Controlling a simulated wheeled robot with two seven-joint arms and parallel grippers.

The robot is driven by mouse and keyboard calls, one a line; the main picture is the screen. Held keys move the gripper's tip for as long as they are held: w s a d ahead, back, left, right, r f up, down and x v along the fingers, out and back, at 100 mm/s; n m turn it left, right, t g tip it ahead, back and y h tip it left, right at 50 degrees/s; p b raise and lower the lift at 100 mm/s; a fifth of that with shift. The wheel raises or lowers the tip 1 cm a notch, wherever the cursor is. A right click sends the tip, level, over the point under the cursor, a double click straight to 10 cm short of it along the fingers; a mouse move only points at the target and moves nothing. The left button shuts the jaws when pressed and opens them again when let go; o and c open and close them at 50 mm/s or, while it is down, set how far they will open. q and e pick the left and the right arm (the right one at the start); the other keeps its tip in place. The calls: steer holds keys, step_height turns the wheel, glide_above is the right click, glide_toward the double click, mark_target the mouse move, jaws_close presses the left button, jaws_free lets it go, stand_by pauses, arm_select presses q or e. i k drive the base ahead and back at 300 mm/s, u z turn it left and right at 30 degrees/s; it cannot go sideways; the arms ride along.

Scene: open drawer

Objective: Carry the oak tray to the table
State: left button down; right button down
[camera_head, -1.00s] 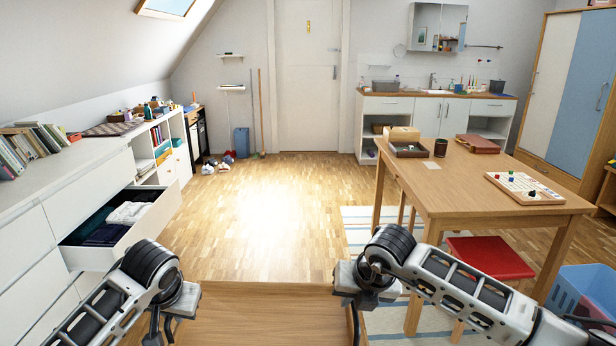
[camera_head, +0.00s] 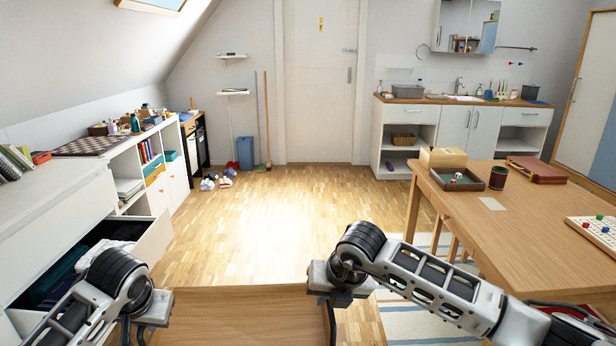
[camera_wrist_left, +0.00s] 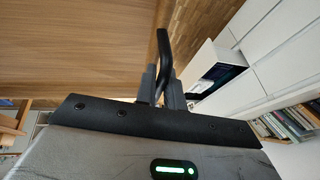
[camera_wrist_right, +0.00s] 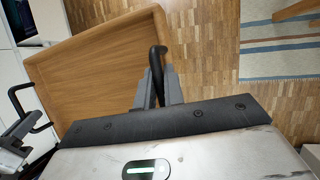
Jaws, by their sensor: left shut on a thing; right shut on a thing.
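The oak tray (camera_head: 245,315) is at the bottom of the head view, between my two arms, held above the floor. Its near part is cut off by the frame. My left gripper (camera_wrist_left: 160,85) is shut on a dark tray handle at one end. My right gripper (camera_wrist_right: 160,88) is shut on the dark handle (camera_wrist_right: 157,60) at the other end; the empty wooden inside of the tray shows in the right wrist view. The wooden table (camera_head: 462,222) stands ahead and to the right, apart from the tray.
An open drawer (camera_head: 155,240) with folded cloths juts from the white cabinet at left. On the table are an open box (camera_head: 458,180), a dark cup (camera_head: 498,177), a brown case (camera_head: 537,168) and a game board (camera_head: 600,232). A striped rug (camera_head: 410,320) lies beneath. Floor ahead is clear.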

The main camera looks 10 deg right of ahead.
mark_target(521, 232)
steer(key=z, duration=0.05)
steer(key=i, duration=1.4)
steer(key=z, duration=0.6)
steer(key=i, duration=1.15)
steer(key=z, duration=1.5)
steer(key=i, duration=0.55)
steer(key=z, duration=0.75)
steer(key=i, duration=0.3)
steer(key=z, duration=0.25)
